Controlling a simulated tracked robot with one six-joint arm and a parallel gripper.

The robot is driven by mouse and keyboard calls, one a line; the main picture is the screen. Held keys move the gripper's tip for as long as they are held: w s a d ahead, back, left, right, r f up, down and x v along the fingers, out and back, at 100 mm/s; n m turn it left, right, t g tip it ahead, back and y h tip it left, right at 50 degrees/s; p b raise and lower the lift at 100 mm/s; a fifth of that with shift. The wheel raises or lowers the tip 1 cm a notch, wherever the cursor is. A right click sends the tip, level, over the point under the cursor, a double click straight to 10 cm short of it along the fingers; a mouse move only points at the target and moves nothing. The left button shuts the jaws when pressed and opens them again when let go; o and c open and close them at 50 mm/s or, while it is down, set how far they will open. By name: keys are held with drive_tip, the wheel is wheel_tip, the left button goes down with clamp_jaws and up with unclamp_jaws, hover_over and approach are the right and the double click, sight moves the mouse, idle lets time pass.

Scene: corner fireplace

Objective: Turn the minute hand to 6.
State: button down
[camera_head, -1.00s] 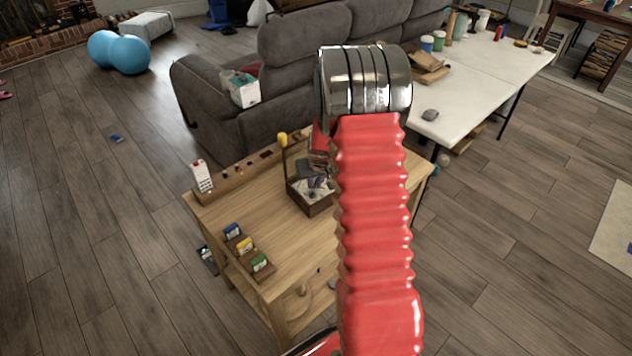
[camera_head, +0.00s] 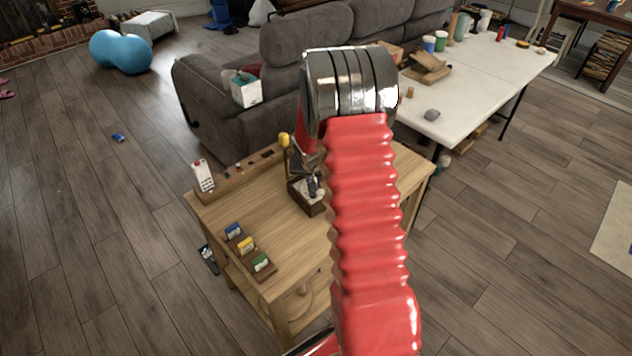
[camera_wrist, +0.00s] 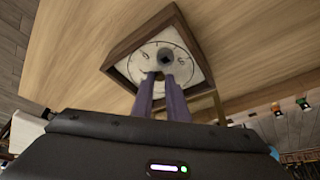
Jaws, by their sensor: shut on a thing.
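The clock has a square wooden case (camera_wrist: 186,30) and a round white dial (camera_wrist: 138,60) with dark marks, in the wrist view. A dark round hub (camera_wrist: 165,56) stands at the dial's middle. My gripper (camera_wrist: 160,78) has its two fingers close together over the dial, beside the hub. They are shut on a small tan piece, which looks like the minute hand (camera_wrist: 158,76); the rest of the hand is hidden. In the head view the clock (camera_head: 313,210) lies face up on the wooden table, with my gripper (camera_head: 308,184) over it.
The wooden table (camera_head: 240,205) carries a rack with several coloured boxes (camera_head: 245,245) at its front left. A white remote-like object (camera_head: 203,175) stands at its back left. A yellow-topped post (camera_head: 285,141) rises behind the clock. A grey sofa (camera_head: 320,45) stands behind the table.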

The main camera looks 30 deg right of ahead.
drive_tip(key=shift+a+m, duration=0.1)
drive_tip(key=shift+m, duration=0.3)
drive_tip(key=shift+w+a+m+g+h, duration=0.15)
drive_tip(key=shift+m+g+h, duration=0.2)
drive_tip(key=shift+m, duration=0.6)
drive_tip(key=shift+w+d+m+g+h, duration=0.1)
drive_tip(key=shift+m+g+h, duration=0.2)
drive_tip(key=shift+m, duration=0.65)
drive_tip(key=shift+w+a+m+g, duration=0.15)
drive_tip(key=shift+m+g, duration=0.6)
drive_tip(key=shift+m, duration=1.15)
drive_tip(key=c, duration=1.8)
unclamp_jaws()
drive_tip(key=shift+o, duration=0.2)
drive_tip(key=shift+r, duration=0.1)
drive_tip(key=v, duration=1.3)
drive_tip(key=shift+a+r, duration=0.15)
